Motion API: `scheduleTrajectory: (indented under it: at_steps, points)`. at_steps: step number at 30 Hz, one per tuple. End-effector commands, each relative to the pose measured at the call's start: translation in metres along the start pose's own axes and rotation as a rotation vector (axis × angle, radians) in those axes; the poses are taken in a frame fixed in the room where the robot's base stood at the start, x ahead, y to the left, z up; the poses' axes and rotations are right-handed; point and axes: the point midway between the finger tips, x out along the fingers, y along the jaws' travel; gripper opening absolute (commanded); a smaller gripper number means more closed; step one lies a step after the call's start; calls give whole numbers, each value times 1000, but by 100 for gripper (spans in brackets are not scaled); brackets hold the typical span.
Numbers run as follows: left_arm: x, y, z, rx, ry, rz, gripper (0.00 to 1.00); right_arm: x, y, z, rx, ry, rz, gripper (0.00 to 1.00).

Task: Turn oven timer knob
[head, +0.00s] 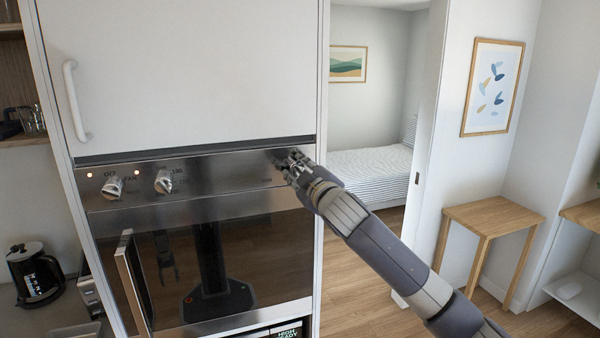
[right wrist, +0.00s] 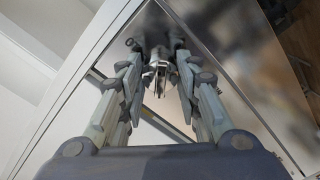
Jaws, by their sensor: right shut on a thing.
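The oven's steel control panel (head: 222,172) runs across the front of the tall white cabinet. My right gripper (head: 288,164) reaches in from the right and is at the panel's right end. Its fingers are shut on the timer knob, which they mostly hide in the head view. In the right wrist view, the metallic knob (right wrist: 159,63) sits between the fingertips (right wrist: 156,55) of my right gripper. The knob's pointer angle cannot be read. My left gripper is not directly in view.
Two other knobs, the left one (head: 113,187) and the middle one (head: 163,182), stick out on the panel. The oven door handle (head: 133,284) projects below. A kettle (head: 36,274) stands at the left. Open floor and a wooden table (head: 492,216) lie to the right.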

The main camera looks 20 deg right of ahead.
Motion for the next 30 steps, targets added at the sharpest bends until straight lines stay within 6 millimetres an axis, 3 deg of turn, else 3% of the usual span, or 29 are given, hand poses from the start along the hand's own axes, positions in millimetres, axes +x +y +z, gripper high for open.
scheduleTrajectory:
  at_steps: [13,14,16,30]
  points:
    - [0,0,0,1,0,0,52,0,-1,1,-12,-3,-2,7]
    - [0,0,0,1,0,0,52,0,-1,1,-11,-3,-2,36]
    - [0,0,0,1,0,0,52,0,-1,1,-11,-2,-2,51]
    - [0,-2,1,1,-1,-2,52,-6,0,0,-10,1,0,52]
